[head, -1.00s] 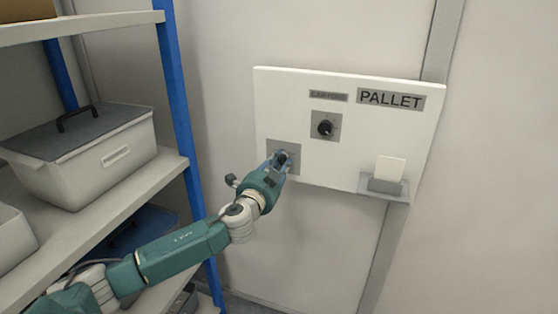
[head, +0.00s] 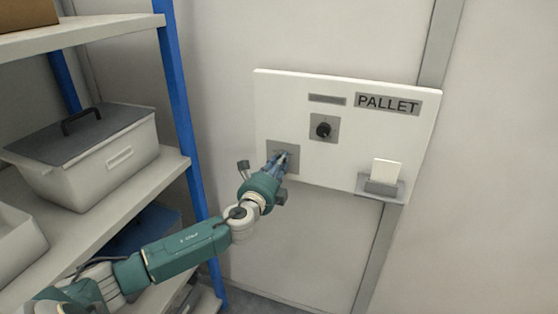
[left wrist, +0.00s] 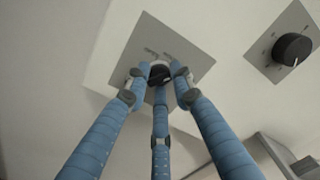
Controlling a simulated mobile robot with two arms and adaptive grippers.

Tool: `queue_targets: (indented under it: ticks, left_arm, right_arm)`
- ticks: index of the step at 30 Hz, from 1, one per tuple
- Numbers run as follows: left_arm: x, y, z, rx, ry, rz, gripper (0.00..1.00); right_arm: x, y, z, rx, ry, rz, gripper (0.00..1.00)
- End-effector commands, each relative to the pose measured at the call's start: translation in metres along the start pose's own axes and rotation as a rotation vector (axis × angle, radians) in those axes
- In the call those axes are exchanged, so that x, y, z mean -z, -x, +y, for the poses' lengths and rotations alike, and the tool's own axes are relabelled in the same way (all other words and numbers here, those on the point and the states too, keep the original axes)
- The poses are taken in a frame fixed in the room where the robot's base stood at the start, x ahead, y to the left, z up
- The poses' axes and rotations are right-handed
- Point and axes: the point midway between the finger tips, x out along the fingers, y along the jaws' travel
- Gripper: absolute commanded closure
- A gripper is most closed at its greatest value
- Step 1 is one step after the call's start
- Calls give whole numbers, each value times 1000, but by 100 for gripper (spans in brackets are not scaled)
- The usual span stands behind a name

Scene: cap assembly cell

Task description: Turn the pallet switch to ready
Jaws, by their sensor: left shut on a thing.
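The white pallet panel (head: 350,170) hangs on the wall and bears a dark label reading PALLET (head: 388,104). Its lower left switch plate (head: 292,153) is grey and partly covered by my left gripper (head: 281,160). In the left wrist view, the black knob (left wrist: 159,73) sits on that plate, with the blue fingers of my left gripper (left wrist: 158,82) closed around it. The plate's markings are too blurred to read. A second black knob (head: 323,130) is on a grey plate higher on the panel and also shows in the left wrist view (left wrist: 292,50). My right gripper is not in view.
A shelf rack with a blue post (head: 181,100) stands close on the left, holding a lidded grey bin (head: 100,165). A small holder (head: 380,187) with a white card (head: 387,172) is at the panel's lower right. The wall right of the panel is bare.

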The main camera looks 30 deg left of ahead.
Motion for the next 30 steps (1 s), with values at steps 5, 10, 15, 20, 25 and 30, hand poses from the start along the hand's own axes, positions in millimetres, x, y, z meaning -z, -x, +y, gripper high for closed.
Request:
queue_targets:
  ticks: [5, 10, 15, 20, 25, 30]
  left_arm:
    - [5, 2, 4, -7, -79, 11, 100]
    - [6, 2, 5, -7, -121, 12, 100]
    - [6, 2, 6, -7, -137, 12, 100]
    - [7, 2, 6, -8, -139, 13, 100]
    - [7, 2, 7, -9, -138, 14, 100]
    - [5, 2, 6, -7, -137, 10, 56]
  right_arm:
    - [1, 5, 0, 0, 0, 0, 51]
    - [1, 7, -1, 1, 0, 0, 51]
    - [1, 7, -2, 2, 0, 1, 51]
    - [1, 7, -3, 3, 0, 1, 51]
    - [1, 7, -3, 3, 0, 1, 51]
    - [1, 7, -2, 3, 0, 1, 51]
